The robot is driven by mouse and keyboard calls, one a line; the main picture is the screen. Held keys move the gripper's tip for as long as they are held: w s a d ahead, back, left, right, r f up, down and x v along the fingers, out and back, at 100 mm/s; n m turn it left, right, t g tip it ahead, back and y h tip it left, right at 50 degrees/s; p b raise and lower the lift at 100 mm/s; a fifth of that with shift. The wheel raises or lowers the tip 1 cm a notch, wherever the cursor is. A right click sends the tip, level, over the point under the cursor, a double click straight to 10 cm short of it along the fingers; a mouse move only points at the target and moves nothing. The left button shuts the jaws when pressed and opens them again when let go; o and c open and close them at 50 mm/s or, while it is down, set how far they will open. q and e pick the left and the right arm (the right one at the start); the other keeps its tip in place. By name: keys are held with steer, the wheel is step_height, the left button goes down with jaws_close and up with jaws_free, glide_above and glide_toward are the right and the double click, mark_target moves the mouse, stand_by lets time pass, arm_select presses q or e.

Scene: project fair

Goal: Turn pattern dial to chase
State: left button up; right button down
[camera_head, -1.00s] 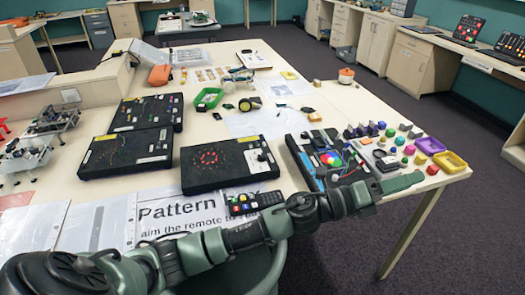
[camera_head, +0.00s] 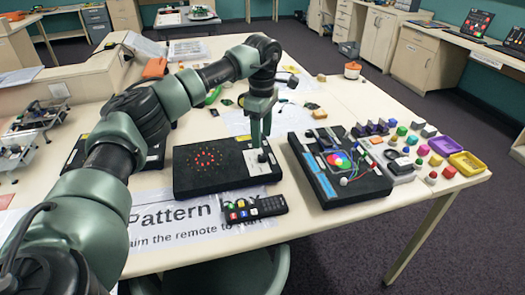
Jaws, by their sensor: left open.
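The pattern box (camera_head: 190,170) is a black box with a ring of red lights on its top, lying on the table at the middle. A pale panel (camera_head: 258,170) at its right end carries the small dark dial (camera_head: 262,158). My left gripper (camera_head: 261,146) points straight down over this panel, its fingertips at the dial. It is open; the fingers overlap in this view, and I cannot tell whether they touch the dial. The dial's pointer and labels are too small to read. My right gripper is out of view.
A remote (camera_head: 254,210) with coloured buttons lies in front of the box on a printed sheet (camera_head: 180,222). A black board with a colour wheel (camera_head: 338,160) stands close to the right. Several small coloured pieces and a yellow tray (camera_head: 469,165) lie beyond it.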

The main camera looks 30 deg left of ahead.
mark_target(262, 156)
arm_select(q)
step_height(262, 156, down, 7)
steer(key=shift+d+r+p, duration=0.1)
steer(key=shift+p, duration=0.5)
jaws_close()
